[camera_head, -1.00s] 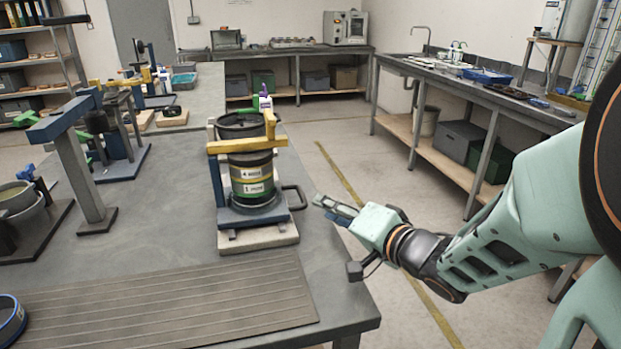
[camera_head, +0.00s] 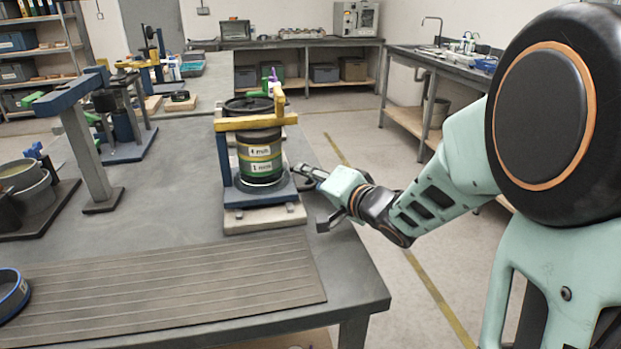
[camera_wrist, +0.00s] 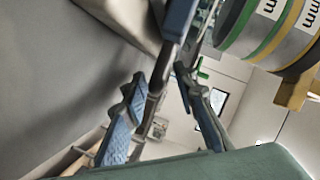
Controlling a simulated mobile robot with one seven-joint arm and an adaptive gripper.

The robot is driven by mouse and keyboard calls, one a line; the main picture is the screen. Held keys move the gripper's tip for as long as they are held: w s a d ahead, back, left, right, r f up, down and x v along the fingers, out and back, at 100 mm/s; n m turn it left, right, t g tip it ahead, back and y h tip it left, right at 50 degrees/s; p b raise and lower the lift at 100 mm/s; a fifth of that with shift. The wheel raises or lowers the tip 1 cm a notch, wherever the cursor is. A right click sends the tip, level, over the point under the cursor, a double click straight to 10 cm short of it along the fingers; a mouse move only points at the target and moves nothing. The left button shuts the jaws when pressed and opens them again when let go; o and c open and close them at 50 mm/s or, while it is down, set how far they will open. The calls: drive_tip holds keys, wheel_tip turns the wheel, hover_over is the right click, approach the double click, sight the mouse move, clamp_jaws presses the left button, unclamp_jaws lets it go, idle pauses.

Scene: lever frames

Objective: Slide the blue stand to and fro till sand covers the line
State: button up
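The blue stand (camera_head: 262,193) sits on a pale slab on the bench and carries a stack of sieves (camera_head: 260,158) with a yellow bar across it. My gripper (camera_head: 303,172) is at the stand's right side, where its handle is hidden behind the fingers. In the wrist view, my gripper (camera_wrist: 165,125) has its two fingers spread apart, with a dark bar, seemingly the handle, showing between them. I cannot tell whether the fingers touch it. The stand's blue edge (camera_wrist: 181,14) and the sieves (camera_wrist: 265,30) also show there. I cannot make out the sand or the line.
A ribbed grey mat (camera_head: 160,290) lies in front of the stand. A blue-topped post (camera_head: 85,150) and a grey pot (camera_head: 30,190) stand to the left. The bench's right edge runs close beside the stand, with open floor beyond.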

drive_tip(key=shift+c, duration=0.3)
clamp_jaws()
drive_tip(key=shift+w, duration=0.1)
drive_tip(key=shift+w+a+r+p, duration=0.1)
drive_tip(key=shift+w+r+p, duration=0.05)
drive_tip(key=shift+w+p, duration=0.15)
drive_tip(key=w+p, duration=0.1)
drive_tip(key=w, duration=0.1)
drive_tip(key=w+a+p, duration=0.1)
drive_tip(key=w, duration=0.1)
drive_tip(key=w+a+p, duration=0.1)
drive_tip(key=w, duration=0.2)
drive_tip(key=shift+w+r, duration=0.1)
drive_tip(key=shift+c, duration=0.4)
unclamp_jaws()
drive_tip(key=shift+w, duration=0.15)
drive_tip(key=shift+o, duration=0.7)
